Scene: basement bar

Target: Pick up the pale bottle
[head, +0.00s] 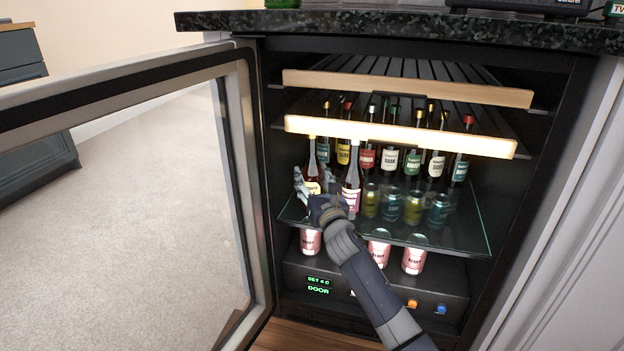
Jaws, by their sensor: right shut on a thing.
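My right gripper (315,184) reaches into the open cooler, its fingers around a bottle with a yellow label and a yellow cap (312,158) at the front left of the glass shelf. It is shut on that bottle and hides its lower part. A pale-necked bottle with a pink label (352,178) stands just right of the gripper, close to it; I cannot tell if they touch. My left gripper is not in view.
Several cans (413,207) stand right of the bottles on the glass shelf (460,236), with more bottles behind. Wooden-fronted racks (400,136) hang above. Pink cans (414,258) stand below. The glass door (242,180) stands open at left.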

